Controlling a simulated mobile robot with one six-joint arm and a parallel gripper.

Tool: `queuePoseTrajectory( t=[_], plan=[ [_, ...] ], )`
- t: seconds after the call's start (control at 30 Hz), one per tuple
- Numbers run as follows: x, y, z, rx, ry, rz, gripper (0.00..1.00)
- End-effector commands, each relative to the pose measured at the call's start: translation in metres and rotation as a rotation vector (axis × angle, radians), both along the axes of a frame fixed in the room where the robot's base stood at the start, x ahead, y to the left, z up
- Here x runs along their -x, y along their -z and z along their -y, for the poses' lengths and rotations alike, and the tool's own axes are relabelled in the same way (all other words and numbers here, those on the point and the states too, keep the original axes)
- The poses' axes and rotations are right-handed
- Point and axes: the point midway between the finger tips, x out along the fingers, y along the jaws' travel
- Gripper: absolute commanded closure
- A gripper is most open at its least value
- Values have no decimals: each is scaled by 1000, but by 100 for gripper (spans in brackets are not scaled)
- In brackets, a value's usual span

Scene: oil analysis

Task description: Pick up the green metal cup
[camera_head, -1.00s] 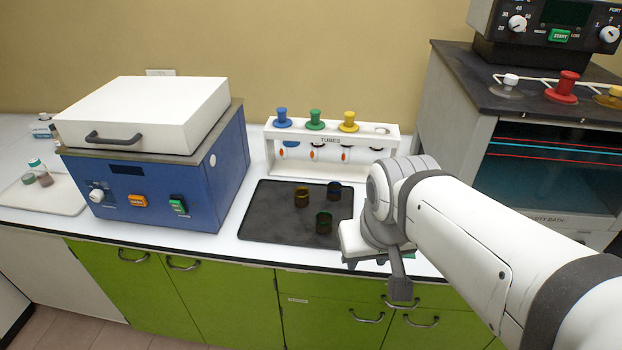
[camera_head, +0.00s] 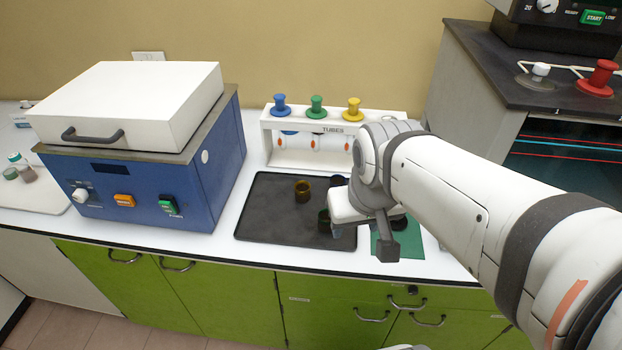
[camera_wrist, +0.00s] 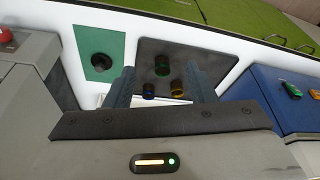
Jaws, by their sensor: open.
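The green metal cup (camera_head: 323,222) stands on the black tray (camera_head: 270,222), partly hidden behind my gripper in the head view. In the wrist view, the green cup (camera_wrist: 162,66) appears between the two fingers of my gripper (camera_wrist: 160,70). These fingers are apart and hold nothing. A dark blue cup (camera_wrist: 149,91) and an amber cup (camera_wrist: 178,88) stand beside the green one on the tray.
A green mat (camera_wrist: 117,45) with a dark round object (camera_wrist: 101,63) lies beside the tray. A tube rack (camera_head: 290,157) with coloured knobs stands behind it. A blue machine (camera_head: 130,195) with a white lid stands left, a grey bath cabinet (camera_head: 455,115) right.

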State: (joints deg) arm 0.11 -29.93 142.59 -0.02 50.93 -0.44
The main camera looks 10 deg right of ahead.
Motion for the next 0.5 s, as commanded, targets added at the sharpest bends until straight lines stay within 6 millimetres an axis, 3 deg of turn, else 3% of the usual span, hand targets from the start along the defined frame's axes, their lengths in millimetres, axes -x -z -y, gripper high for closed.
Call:
queuePoseTrajectory(
  t=[0.2,0.5],
  plan=[
    [-61,42,6,-3,-31,-16,33],
    [-154,119,5,-3,-67,-19,33]
  ],
)
